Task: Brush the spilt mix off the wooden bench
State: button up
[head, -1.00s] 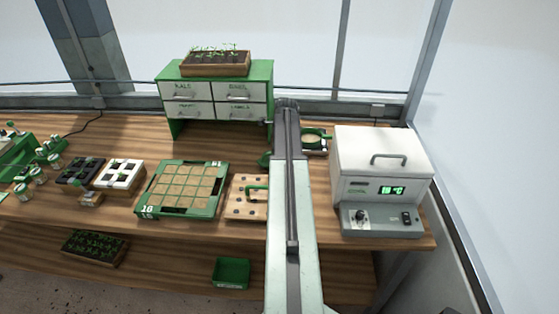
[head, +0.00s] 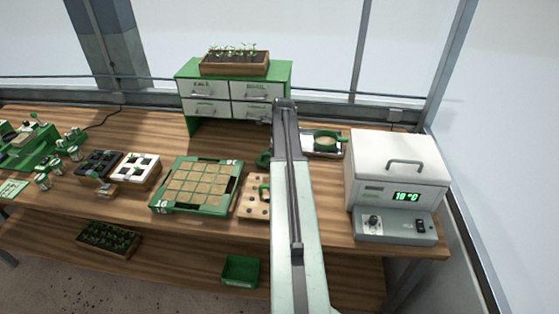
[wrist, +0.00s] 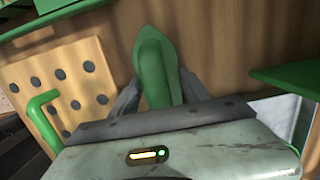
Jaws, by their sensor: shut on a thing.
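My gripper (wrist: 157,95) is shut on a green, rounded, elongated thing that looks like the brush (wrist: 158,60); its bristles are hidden. In the wrist view the wooden bench top lies around and behind it. In the head view my arm hides most of the gripper, and a bit of green (head: 263,160) shows just left of the arm. The wooden bench (head: 130,210) runs across the head view. I cannot make out spilt mix on its visible top.
A pegboard with a green handle (wrist: 65,85) is close left of the gripper. A green-framed seed tray (head: 222,208) lies further left.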

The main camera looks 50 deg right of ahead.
jog(key=shift+w, duration=0.15)
jog(key=shift+w, duration=0.1)
jog(key=shift+s+d+f, duration=0.1)
jog(key=shift+s+d, duration=0.3)
jog(key=shift+s, duration=0.35)
jog(key=shift+s+d+f, duration=0.1)
jog(key=shift+s+d, duration=0.25)
jog(key=shift+s, duration=0.35)
jog(key=shift+s+d, duration=0.1)
jog(key=shift+s, duration=0.05)
jog(key=shift+c, duration=0.5)
jog(key=shift+s+d, duration=0.95)
jog(key=shift+s, duration=0.5)
jog(key=shift+s+d, duration=0.9)
jog(key=shift+s, duration=0.6)
jog(key=shift+s+d, duration=0.95)
jog(key=shift+s, duration=0.5)
jog(key=shift+r, duration=0.1)
notch_tip(320, 180, up, 6)
jog(key=p, duration=0.6)
